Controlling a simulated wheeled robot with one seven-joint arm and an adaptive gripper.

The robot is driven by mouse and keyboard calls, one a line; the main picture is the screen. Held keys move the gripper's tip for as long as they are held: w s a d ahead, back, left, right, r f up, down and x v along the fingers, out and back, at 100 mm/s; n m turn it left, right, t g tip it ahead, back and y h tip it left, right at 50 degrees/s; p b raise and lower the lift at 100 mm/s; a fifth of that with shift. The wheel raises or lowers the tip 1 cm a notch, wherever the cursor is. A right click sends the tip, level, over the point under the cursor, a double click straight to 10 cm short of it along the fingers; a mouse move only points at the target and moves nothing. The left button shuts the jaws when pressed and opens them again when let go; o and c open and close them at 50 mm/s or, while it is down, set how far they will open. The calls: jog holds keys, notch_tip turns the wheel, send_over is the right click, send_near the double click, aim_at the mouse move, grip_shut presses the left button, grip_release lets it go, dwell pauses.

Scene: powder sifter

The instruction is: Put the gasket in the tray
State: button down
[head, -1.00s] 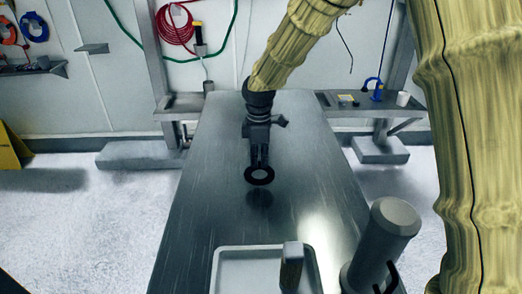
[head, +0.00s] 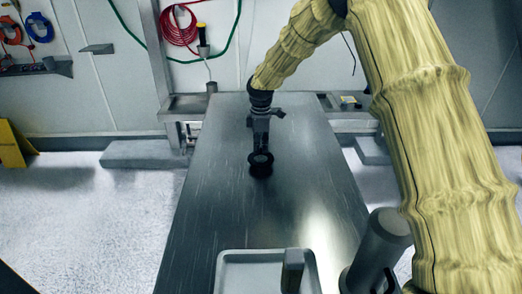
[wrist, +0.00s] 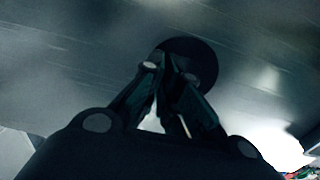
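The gasket, a black ring (head: 261,158), hangs at the tip of my gripper (head: 260,152) over the steel table, with its dark reflection close beneath it. In the wrist view my gripper's fingers (wrist: 166,72) converge to nearly meet, and a dark round shape (wrist: 196,58) shows at and beyond their tips. The wrist view is too dark to show the ring's hole. The tray (head: 228,264), pale grey with a raised rim, is at the near end of the table, well apart from the gasket. Its front is cut off by the picture edge.
A grey upright block (head: 293,268) stands at the tray's right side. A large grey cylinder (head: 378,245) stands right of it, partly behind my arm. The steel table (head: 215,205) is clear between gasket and tray. A wall shelf (head: 184,104) is behind.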

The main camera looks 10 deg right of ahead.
jog(key=shift+f, duration=1.2)
jog(key=c, duration=1.6)
grip_release()
jog(key=shift+f, duration=0.1)
jog(key=shift+c, duration=0.2)
